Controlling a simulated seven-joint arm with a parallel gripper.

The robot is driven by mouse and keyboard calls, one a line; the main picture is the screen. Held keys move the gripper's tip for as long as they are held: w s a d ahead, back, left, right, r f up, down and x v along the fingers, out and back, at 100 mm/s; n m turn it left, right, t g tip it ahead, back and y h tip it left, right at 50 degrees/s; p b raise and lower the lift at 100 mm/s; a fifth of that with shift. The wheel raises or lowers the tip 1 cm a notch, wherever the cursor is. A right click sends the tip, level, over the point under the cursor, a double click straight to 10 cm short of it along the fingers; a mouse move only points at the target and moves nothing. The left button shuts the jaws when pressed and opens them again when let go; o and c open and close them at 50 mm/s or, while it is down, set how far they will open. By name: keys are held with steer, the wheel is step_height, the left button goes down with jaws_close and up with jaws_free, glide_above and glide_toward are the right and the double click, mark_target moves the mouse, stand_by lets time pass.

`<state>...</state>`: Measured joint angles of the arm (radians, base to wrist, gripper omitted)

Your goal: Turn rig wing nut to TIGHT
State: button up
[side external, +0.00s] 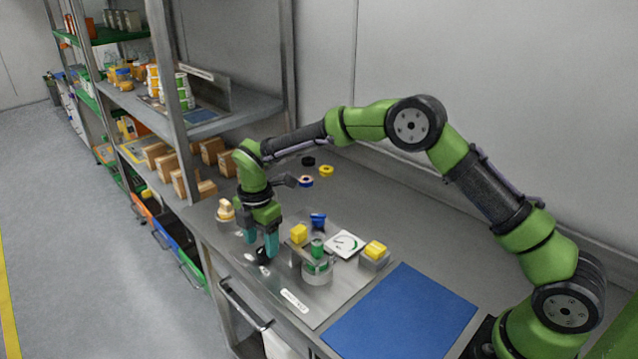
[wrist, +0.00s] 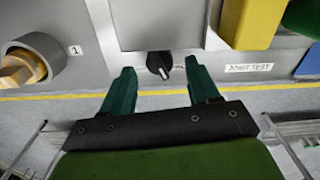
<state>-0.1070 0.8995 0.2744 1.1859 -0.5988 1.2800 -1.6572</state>
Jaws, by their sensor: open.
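A small black knob with a pale pointer mark (wrist: 158,64) sits at the front edge of the grey rig plate in the wrist view. It looks like the wing nut, but I cannot be sure. Its pointer slants down to the right. No readable TIGHT mark shows. My gripper (wrist: 161,72) is open, with its two teal fingers apart on either side of the knob and no visible contact. In the side view my gripper (side external: 261,250) points down at the plate's left part, and its fingers partly hide the knob.
A grey round holder (wrist: 35,55) with a wooden plug stands left, by a label "1". A yellow block (wrist: 246,22) and a "JOINT TEST" label (wrist: 249,68) are right. A blue mat (side external: 405,312) lies bare.

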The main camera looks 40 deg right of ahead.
mark_target(263, 255)
steer(key=shift+f, duration=1.35)
steer(key=shift+c, duration=0.3)
steer(key=c, duration=1)
